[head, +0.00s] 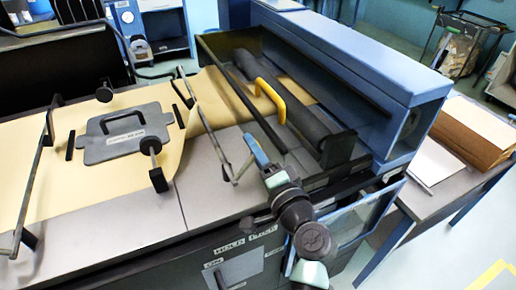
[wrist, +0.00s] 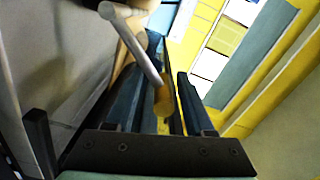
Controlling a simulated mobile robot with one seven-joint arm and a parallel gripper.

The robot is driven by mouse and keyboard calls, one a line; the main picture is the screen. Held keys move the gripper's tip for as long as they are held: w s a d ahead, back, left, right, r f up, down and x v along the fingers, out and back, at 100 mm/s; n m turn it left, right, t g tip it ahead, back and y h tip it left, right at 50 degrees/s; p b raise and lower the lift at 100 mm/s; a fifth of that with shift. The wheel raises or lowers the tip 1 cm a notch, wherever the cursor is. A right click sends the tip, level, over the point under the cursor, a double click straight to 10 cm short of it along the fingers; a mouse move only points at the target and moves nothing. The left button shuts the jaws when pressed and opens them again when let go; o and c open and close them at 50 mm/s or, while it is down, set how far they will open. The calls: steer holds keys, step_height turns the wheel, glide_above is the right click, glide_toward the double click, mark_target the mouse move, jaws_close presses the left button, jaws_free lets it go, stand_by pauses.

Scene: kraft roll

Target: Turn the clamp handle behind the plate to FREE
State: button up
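A dark panel on the machine's front carries the labels HOLD (head: 229,249) and FREE (head: 263,232). A grey plate (head: 235,271) stands below them; I cannot make out a clamp handle behind it in the head view. My gripper (head: 256,151) is above the worktop, beside the roll and a thin metal bar (head: 222,152). In the wrist view my gripper (wrist: 163,92) has its two dark fingers apart. A grey rod (wrist: 138,45) crosses the left finger, and its tan lower end shows in the gap. I cannot tell whether they touch.
A flat grey plate with a handle (head: 126,134) lies on the kraft paper (head: 60,182) at left. A yellow handle (head: 271,99) arches beside the dark roller (head: 290,105). The blue housing (head: 350,50) rises behind. A side table (head: 425,203) holds stacked sheets at right.

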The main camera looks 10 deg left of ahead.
steer(key=shift+d+r, duration=0.15)
steer(key=shift+d, duration=0.05)
steer(key=shift+s+d, duration=0.3)
steer(key=shift+d, duration=0.05)
steer(key=b+v, duration=0.2)
steer(key=v, duration=1)
steer(key=shift+a, duration=0.2)
steer(key=shift+s+r, duration=0.1)
